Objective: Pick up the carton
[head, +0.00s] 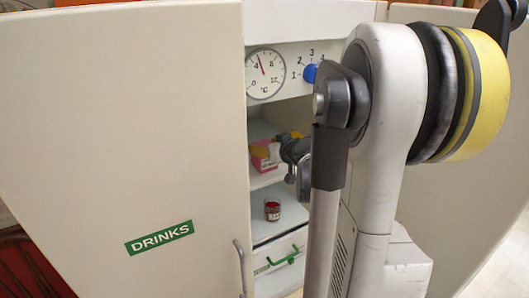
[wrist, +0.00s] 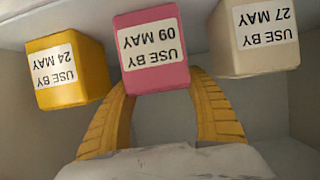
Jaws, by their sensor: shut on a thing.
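Three cartons stand in a row in the wrist view, their labels upside down: a yellow one (wrist: 68,72) reading "USE BY 24 MAY", a pink one (wrist: 151,48) reading "USE BY 09 MAY" and a cream one (wrist: 252,38) reading "USE BY 27 MAY". My gripper (wrist: 160,88) has its two yellow fingers on either side of the pink carton, shut on it. The other two cartons are just outside the fingers. In the head view the pink carton (head: 262,163) shows on the fridge's upper shelf, partly hidden by my gripper.
The fridge doors stand open; the left one (head: 120,130) is marked "DRINKS". A dial (head: 264,74) and blue knob (head: 310,73) are above.

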